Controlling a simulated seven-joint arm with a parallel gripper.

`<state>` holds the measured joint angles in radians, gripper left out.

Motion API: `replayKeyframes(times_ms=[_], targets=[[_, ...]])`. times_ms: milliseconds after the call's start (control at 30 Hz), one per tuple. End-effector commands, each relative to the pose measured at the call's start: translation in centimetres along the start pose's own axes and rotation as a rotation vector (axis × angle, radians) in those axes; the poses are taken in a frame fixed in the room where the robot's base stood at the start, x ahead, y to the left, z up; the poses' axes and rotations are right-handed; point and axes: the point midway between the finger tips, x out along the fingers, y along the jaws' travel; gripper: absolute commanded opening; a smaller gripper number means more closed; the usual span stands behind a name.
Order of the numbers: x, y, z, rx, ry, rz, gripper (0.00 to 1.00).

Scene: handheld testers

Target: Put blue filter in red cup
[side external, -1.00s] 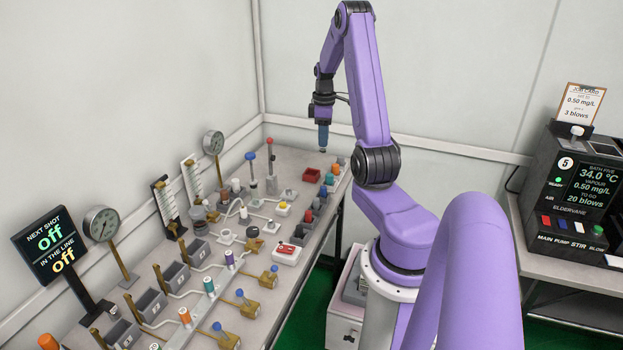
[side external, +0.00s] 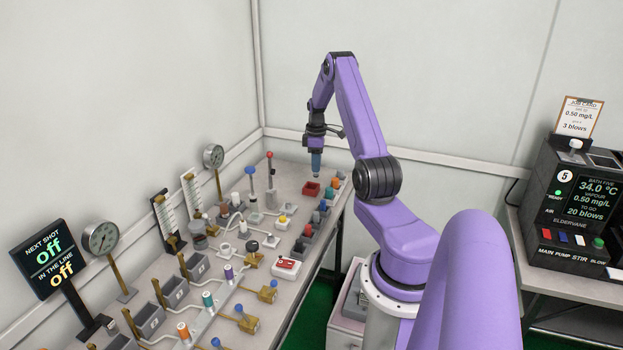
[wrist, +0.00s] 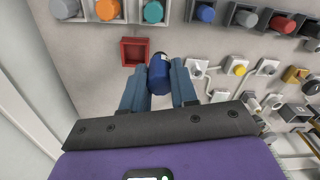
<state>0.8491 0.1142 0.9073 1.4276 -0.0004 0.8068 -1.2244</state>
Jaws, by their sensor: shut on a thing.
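My gripper (side external: 316,163) is shut on the blue filter (wrist: 159,78), a dark blue cylinder between its two blue fingers in the wrist view. The red cup (side external: 311,188) is a small square open box on the bench at the far end. It also shows in the wrist view (wrist: 126,41), just beyond and left of the held filter, and looks empty. In the side view the gripper points down, with its tips a little above and right of the cup. The exact height gap is hard to tell.
A row of holders with coloured caps, including orange (wrist: 108,9), teal (wrist: 153,12), another blue (wrist: 205,13) and red (wrist: 283,24), lies beyond the cup. A yellow-topped fitting (wrist: 239,68) and tubing stand to the right. Bare bench surrounds the cup.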

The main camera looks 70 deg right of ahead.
Motion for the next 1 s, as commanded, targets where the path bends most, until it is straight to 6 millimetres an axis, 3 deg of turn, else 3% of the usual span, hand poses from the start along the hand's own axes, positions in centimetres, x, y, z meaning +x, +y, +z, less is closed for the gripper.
replayKeyframes(times_ms=[467, 767, 1000], targets=[[5.1, 4.5, -1.8, -0.001, 0.000, 0.000, 0.00], [6.1, 5.4, -2.1, 0.000, 0.000, 0.000, 0.00], [9.0, 5.6, -2.2, -0.002, 0.000, -0.002, 0.00]])
